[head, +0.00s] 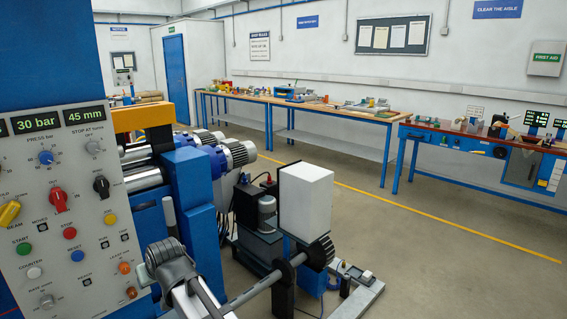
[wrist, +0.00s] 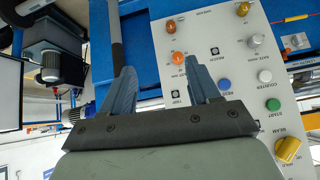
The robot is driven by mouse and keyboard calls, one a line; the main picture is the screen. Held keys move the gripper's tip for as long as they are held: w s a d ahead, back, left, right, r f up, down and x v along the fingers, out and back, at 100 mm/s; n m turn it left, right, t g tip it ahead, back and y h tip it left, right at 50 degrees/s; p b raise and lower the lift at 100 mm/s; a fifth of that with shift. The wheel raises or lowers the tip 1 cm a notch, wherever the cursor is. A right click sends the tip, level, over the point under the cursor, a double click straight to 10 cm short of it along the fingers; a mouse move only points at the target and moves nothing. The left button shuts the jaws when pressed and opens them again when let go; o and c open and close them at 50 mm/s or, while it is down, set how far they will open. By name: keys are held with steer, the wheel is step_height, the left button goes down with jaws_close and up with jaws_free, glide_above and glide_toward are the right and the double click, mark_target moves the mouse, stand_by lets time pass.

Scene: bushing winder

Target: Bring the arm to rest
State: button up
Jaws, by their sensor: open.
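My gripper (wrist: 159,64) shows in the wrist view with its two blue-grey fingers apart and nothing between them. It is in front of the grey control panel (wrist: 208,50), which appears upside down there. Whether a fingertip touches the panel cannot be told. In the head view the panel (head: 50,262) fills the left side, with coloured buttons, knobs and lit displays. A dark lever handle (wrist: 116,35) lies just beyond the left finger in the wrist view.
The blue machine frame (head: 188,195) stands right of the panel. Workbenches (head: 340,114) line the far wall. Open floor (head: 430,260) lies at right.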

steer(key=s+d+f+m+g+h, duration=0.1)
steer(key=s+d+f+g+h, duration=0.15)
steer(key=d+f, duration=0.8)
steer(key=s+d+f+m+g+h, duration=0.1)
steer(key=s+d+f, duration=0.3)
steer(key=d+f, duration=0.65)
steer(key=s+d+f+m+g+h, duration=0.1)
steer(key=s+d+f+g+h, duration=0.35)
steer(key=f, duration=1.05)
steer(key=s+d+f+m+g+y, duration=0.1)
steer(key=s+d+f+m+g, duration=0.1)
steer(key=s+d+f, duration=0.7)
steer(key=s+d+f+m+g+y, duration=0.1)
steer(key=s+d+f+m+g, duration=0.1)
steer(key=s+d+f, duration=0.8)
steer(key=s+d+m, duration=0.1)
steer(key=s+d, duration=0.5)
steer(key=d, duration=0.1)
steer(key=shift+g, duration=0.3)
